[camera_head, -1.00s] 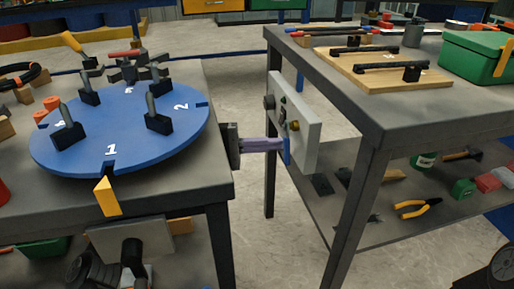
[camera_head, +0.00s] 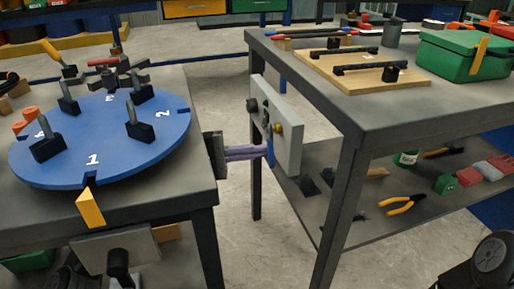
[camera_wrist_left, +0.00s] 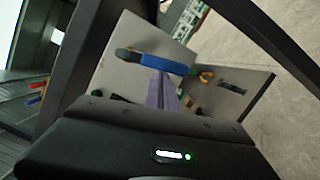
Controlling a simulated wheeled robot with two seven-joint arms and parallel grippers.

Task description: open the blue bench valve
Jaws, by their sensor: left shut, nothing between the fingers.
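The blue valve handle (camera_head: 270,152) is on a light grey panel (camera_head: 291,148) at the near left side of the right-hand bench. It hangs roughly downward in the head view. It also shows as a blue lever (camera_wrist_left: 152,62) in the left wrist view. My left gripper (camera_head: 262,151) has purple fingers that are shut and empty. Their tips are at the handle; I cannot tell if they touch it. In the left wrist view the fingers (camera_wrist_left: 162,88) end at the handle's lower edge. My right gripper is not in view.
A bench with a blue numbered disc (camera_head: 112,122) stands at the left. The right bench (camera_head: 385,110) carries a wooden board with black handles (camera_head: 340,82) and a green box (camera_head: 455,58). Tools lie on its lower shelf. The gap between the benches shows bare floor.

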